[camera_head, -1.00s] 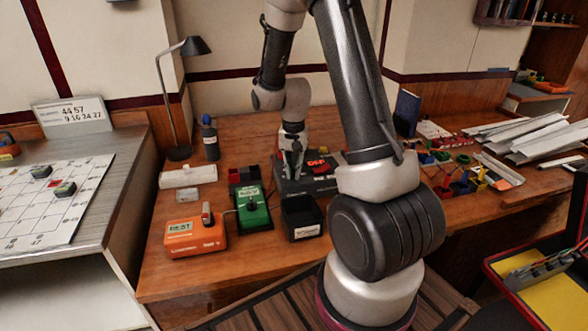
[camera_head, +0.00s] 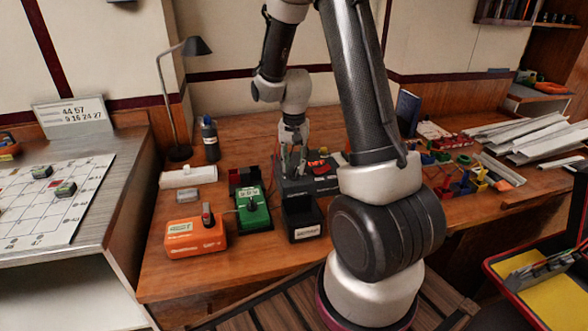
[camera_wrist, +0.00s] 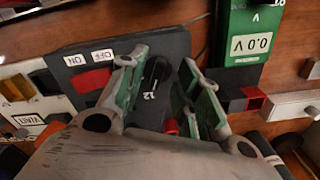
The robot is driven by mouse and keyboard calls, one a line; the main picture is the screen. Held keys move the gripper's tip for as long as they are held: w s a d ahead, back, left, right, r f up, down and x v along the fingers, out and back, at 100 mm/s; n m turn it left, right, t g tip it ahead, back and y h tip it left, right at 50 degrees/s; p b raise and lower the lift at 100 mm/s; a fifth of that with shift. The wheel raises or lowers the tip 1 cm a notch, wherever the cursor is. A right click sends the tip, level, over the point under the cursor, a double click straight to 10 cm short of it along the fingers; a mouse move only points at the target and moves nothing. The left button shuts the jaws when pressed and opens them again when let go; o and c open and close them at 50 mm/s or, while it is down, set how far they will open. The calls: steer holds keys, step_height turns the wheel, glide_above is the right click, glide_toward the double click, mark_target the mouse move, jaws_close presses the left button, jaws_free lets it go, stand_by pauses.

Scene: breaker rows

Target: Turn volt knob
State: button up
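The dark grey power unit (camera_wrist: 90,62) fills the left and middle of the wrist view, with a red switch (camera_wrist: 90,80) by its ON and OFF labels. A black knob (camera_wrist: 156,74), with a "12" mark beside it, lies between the two fingers of my gripper (camera_head: 293,170). The fingers stand apart on either side of the knob, with gaps visible; contact cannot be told. In the head view the unit (camera_head: 322,180) stands behind the black bin, and my gripper points down over its left part, hiding the knob.
A green meter (camera_wrist: 250,25) reads 0.0 V in the wrist view. In the head view, an orange box (camera_head: 195,238) and a black open bin (camera_head: 302,216) stand in front. A lamp (camera_head: 178,95) and bottle (camera_head: 210,140) are behind left.

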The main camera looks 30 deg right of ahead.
mark_target(294, 171)
step_height(294, 171, up, 10)
steer(key=shift+f, duration=0.2)
stand_by(0.5)
steer(key=s+a+r+n+t, duration=0.1)
steer(key=s+r+n, duration=0.1)
steer(key=s+r, duration=0.2)
steer(key=s+a+r+n+t, duration=0.1)
steer(key=s+r, duration=0.4)
steer(key=s, duration=0.6)
steer(key=s+a+r+n+t, duration=0.2)
steer(key=s+r+n, duration=0.3)
steer(key=s, duration=0.3)
